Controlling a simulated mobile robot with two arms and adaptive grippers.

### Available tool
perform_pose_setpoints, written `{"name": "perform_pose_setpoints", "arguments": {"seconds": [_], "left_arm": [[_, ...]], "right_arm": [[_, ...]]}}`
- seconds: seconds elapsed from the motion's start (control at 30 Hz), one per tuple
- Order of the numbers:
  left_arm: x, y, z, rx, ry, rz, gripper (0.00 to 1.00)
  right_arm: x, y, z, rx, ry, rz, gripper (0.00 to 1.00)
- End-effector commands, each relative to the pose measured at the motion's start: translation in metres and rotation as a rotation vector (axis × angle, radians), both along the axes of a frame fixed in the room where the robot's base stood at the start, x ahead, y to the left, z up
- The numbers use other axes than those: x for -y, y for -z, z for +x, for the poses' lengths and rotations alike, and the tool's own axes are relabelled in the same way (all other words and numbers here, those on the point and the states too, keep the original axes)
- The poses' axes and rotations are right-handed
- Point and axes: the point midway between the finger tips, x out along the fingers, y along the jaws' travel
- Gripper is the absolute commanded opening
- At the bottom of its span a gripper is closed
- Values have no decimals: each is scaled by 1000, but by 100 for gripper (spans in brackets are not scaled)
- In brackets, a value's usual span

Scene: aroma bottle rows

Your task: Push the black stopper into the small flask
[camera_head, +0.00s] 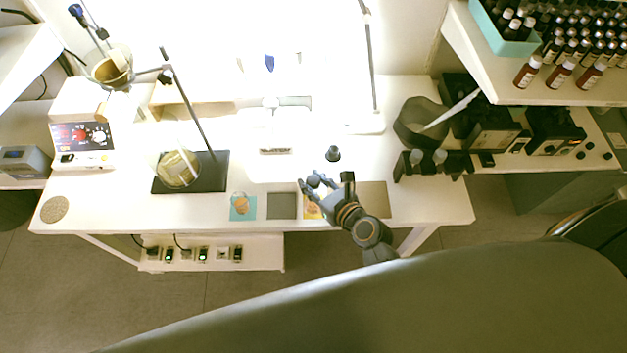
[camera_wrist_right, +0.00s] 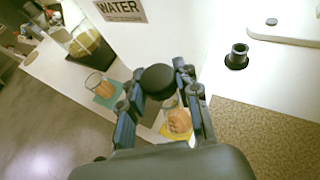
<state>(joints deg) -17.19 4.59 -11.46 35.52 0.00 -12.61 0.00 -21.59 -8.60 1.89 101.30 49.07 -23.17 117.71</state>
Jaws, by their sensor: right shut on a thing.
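The black stopper (camera_wrist_right: 158,80) is between the fingers of my right gripper (camera_wrist_right: 156,90), which is shut on it. In the head view the right gripper (camera_head: 316,184) is over the front part of the table, with the stopper's dark top (camera_head: 313,181) between its fingers. A small glass flask with orange-brown contents (camera_wrist_right: 178,120) stands on a yellow mat, just below the stopper in the wrist view; it also shows in the head view (camera_head: 314,211). Fingers partly hide the flask. I cannot tell whether stopper and flask neck touch. My left gripper is not in view.
A black cylindrical piece (camera_head: 333,154) stands behind the gripper. Another glass with orange contents (camera_head: 240,203) is on a teal mat to the left, beside a grey mat (camera_head: 281,206). A brown mat (camera_head: 375,199) lies right. A stand with a round flask (camera_head: 178,170) is further left.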

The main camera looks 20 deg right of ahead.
Motion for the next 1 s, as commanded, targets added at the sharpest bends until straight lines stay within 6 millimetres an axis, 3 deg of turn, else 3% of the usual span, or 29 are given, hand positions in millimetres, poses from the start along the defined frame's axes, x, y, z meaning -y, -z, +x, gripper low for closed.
{"name": "perform_pose_setpoints", "arguments": {"seconds": [1.0], "left_arm": [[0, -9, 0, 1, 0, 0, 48]], "right_arm": [[0, -1, 0, 0, 0, 1, 7]]}}
